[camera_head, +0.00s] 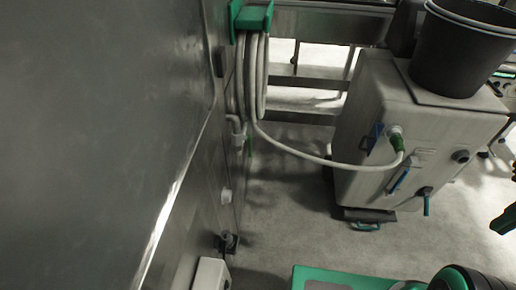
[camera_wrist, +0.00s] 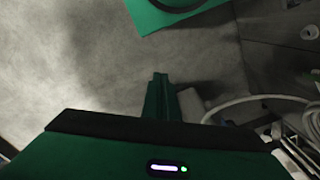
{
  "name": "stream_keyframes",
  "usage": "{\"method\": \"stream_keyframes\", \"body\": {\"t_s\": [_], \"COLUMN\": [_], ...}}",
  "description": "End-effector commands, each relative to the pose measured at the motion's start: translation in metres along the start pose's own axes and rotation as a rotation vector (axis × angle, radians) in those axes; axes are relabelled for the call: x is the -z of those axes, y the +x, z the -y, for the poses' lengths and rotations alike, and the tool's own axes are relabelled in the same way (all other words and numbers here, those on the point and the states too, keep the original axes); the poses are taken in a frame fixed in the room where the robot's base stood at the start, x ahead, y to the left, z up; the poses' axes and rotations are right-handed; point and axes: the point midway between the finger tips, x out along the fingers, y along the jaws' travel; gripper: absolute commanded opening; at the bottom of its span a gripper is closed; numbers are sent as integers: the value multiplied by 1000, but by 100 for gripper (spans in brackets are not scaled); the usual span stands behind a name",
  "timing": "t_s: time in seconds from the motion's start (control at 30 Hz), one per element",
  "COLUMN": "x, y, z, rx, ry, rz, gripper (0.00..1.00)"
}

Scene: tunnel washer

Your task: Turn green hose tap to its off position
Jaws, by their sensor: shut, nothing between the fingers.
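A pale hose (camera_head: 300,153) runs from the wall to a green connector (camera_head: 397,143) on a grey cabinet. My gripper (camera_wrist: 160,80) shows in the wrist view with its green fingers shut and empty, over grey floor and apart from the tap. I cannot make out the tap in the wrist view.
The grey cabinet (camera_head: 365,110) carries a black bucket (camera_head: 463,50) and has blue handles on its front. A green holder (camera_head: 250,18) bears the coiled hose on the wall. The large steel wall (camera_head: 90,130) fills the left. Floor (camera_head: 290,215) between wall and cabinet is clear.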

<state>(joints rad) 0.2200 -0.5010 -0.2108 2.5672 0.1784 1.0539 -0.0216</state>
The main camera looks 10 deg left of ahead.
Motion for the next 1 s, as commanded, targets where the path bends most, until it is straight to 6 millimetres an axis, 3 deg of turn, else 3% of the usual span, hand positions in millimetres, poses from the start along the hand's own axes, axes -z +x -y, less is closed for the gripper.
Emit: {"method": "stream_keyframes", "body": {"t_s": [0.17,0.5,0.77,1.0], "x": [34,98,117,110], "y": [13,74,135,189], "z": [17,110,195,277], "rx": [-1,100,267,479], "ry": [-99,-398,-581,-692], "rz": [14,54,100,145], "gripper": [0,0,0,0]}}
